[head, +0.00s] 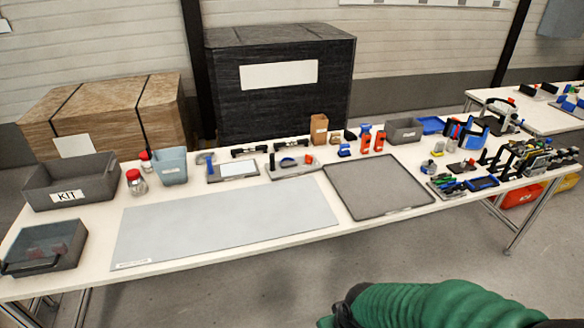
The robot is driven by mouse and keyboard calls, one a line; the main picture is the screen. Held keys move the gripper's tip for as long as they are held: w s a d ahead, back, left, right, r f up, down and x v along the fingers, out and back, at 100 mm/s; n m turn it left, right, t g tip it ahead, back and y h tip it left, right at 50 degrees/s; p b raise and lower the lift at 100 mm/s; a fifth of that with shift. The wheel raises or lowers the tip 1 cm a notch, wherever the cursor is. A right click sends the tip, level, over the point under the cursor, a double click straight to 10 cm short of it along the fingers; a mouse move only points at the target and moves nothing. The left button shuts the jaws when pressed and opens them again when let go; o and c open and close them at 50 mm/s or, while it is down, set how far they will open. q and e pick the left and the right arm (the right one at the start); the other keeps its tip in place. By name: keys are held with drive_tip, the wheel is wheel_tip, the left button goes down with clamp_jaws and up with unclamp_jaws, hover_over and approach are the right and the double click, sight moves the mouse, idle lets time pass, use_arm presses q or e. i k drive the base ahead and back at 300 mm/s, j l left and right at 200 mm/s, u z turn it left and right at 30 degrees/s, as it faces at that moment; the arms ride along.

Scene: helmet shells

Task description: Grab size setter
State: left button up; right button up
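Many small tools and fixtures stand on a long white table (90,262), and I cannot tell for sure which one is the size setter. Neither of my gripper tips shows in the head view.
A light grey mat (225,222) and a dark-rimmed tray (378,187) lie empty on the table. Large crates (282,105) stand behind.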

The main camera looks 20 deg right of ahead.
sight(287, 167)
drive_tip(key=i+l+u, duration=0.5)
drive_tip(key=i+l, duration=0.2)
drive_tip(key=i+l+u, duration=0.3)
drive_tip(key=l, duration=0.25)
drive_tip(key=i+l+u, duration=0.25)
drive_tip(key=l, duration=0.25)
